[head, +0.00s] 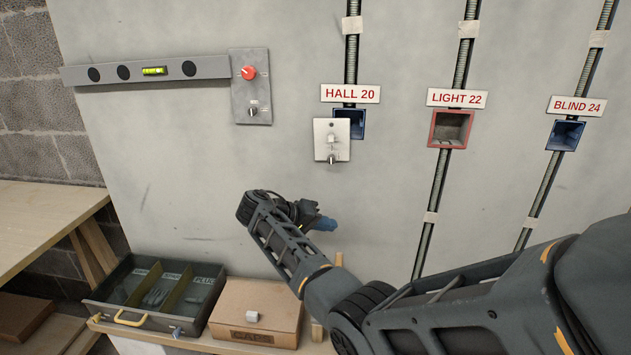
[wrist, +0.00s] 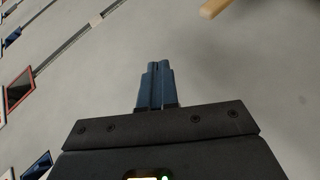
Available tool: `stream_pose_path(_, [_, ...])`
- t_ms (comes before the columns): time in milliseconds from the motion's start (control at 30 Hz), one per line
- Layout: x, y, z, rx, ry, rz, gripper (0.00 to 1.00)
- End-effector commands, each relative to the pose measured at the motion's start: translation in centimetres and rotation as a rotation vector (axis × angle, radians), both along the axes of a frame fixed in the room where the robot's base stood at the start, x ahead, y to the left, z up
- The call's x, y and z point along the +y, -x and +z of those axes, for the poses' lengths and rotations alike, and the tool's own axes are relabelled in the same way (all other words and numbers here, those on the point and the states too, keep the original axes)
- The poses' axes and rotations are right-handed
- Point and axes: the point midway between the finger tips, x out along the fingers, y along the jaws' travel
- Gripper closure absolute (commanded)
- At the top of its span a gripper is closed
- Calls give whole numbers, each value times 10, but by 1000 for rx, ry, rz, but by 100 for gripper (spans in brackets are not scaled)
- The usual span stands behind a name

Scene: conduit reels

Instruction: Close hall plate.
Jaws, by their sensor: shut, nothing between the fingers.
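A blue-edged box at the lower left of the wrist view is cut off by the frame.
The LIGHT 22 box (head: 452,129) and BLIND 24 box (head: 565,135) are open to the right. A switch panel (head: 251,105) and a level (head: 210,67) are at upper left. A divided tray (head: 128,322) and cardboard box (head: 285,298) stand below.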

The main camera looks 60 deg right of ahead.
Motion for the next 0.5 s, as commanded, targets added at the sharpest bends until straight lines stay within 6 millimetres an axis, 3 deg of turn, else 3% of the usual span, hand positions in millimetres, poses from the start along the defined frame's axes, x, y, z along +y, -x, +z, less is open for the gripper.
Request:
stream_pose_path(100, [23,-31,25,347,113,189,100])
stream_pose_path(300, [72,-75,73,824,289,317,100])
stream_pose_path(500, [100,-93,94,1022,366,321,100])
